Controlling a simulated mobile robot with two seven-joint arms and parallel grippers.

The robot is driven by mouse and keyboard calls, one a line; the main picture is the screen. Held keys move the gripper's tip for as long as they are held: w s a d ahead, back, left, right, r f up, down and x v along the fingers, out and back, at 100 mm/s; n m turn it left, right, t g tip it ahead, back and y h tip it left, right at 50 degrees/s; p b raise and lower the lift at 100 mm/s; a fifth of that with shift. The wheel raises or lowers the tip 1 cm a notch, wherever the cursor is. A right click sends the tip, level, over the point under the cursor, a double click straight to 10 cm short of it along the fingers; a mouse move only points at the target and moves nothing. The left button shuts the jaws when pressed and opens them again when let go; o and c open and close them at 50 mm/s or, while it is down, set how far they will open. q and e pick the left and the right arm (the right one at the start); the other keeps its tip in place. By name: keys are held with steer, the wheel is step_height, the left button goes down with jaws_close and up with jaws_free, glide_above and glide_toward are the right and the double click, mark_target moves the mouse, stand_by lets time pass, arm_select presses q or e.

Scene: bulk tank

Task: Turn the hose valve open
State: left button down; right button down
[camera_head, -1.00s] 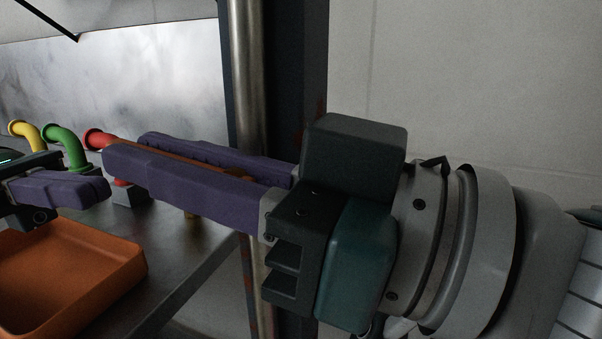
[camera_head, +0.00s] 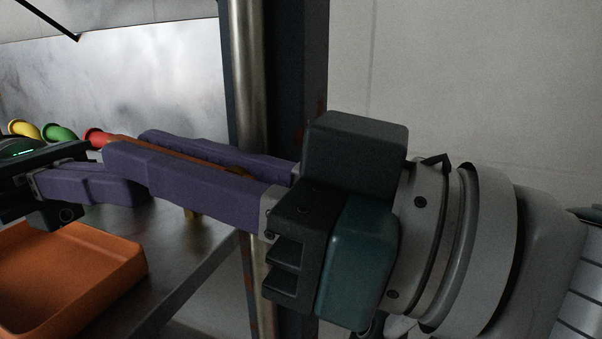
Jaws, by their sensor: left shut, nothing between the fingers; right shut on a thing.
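My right gripper (camera_head: 122,148) reaches in from the right, its two long purple fingers pointing left. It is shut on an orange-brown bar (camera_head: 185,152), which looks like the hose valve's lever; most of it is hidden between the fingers. A small brass part (camera_head: 190,213) shows below the fingers and may belong to the valve. My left gripper (camera_head: 140,188) comes in from the left, lower down, shut and empty. Its purple fingertips end just below the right gripper's near finger; I cannot tell whether they touch.
An orange tray (camera_head: 85,262) lies on the metal table (camera_head: 185,250) at lower left. A steel post (camera_head: 247,80) rises behind the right gripper.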

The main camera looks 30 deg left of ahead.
arm_select(q)
steer(key=shift+r, duration=0.45)
arm_select(e)
steer(key=c, duration=0.9)
jaws_free()
steer(key=shift+f, duration=0.2)
